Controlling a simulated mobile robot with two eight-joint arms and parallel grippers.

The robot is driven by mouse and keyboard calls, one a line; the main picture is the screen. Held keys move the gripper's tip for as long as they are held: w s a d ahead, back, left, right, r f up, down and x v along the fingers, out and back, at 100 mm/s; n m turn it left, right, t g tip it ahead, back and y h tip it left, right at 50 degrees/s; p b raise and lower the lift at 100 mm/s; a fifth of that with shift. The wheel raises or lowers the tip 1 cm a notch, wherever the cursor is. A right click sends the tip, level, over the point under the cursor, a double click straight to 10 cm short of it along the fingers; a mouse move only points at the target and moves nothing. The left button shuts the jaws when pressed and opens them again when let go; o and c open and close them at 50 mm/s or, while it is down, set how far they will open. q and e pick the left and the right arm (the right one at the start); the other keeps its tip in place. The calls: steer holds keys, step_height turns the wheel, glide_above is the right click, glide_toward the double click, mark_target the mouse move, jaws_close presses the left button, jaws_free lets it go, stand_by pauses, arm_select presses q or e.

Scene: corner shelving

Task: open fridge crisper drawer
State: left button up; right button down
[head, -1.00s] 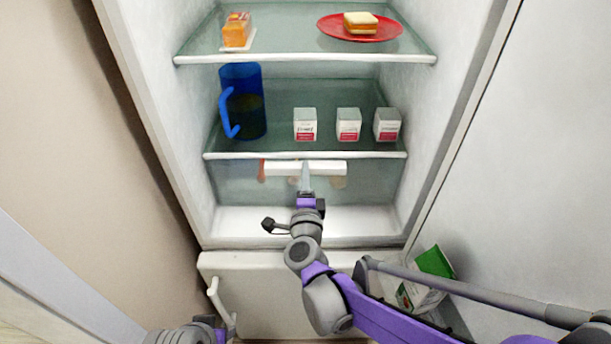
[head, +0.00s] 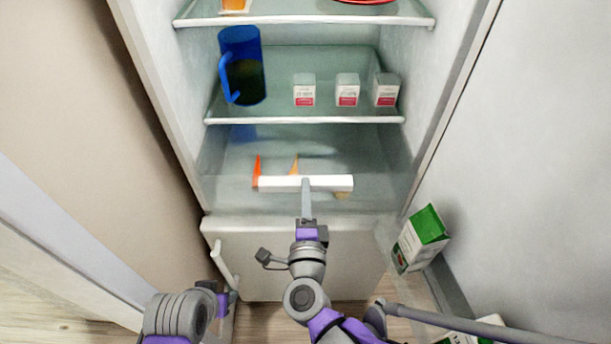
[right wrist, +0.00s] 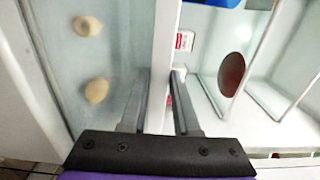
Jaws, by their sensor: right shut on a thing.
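The clear crisper drawer (head: 375,192) sits at the bottom of the fridge under the lowest glass shelf. It is pulled partly out, and its open top shows. Its white bar handle (head: 335,183) runs across the front. My right gripper (head: 306,184) is shut on the middle of this handle. In the right wrist view the fingers (right wrist: 160,80) lie on either side of the white handle (right wrist: 163,35). My left gripper (head: 226,303) is low at the left in the head view, partly hidden; its jaws cannot be made out.
Orange pieces (head: 257,170) and tan round items (right wrist: 96,91) lie in the drawer. A blue pitcher (head: 241,65) and white cartons (head: 347,90) stand on the shelf above. A lower door (head: 290,270) is below; a green-white carton (head: 421,238) is at the right.

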steer(key=shift+s+f, duration=0.2)
steer(key=shift+s, duration=0.55)
steer(key=c, duration=1.1)
jaws_free()
steer(key=o, duration=0.4)
steer(key=shift+w, duration=0.2)
steer(key=shift+s+r, duration=0.1)
steer(key=s, duration=1)
steer(key=shift+s+p, duration=0.35)
steer(key=shift+s, duration=0.05)
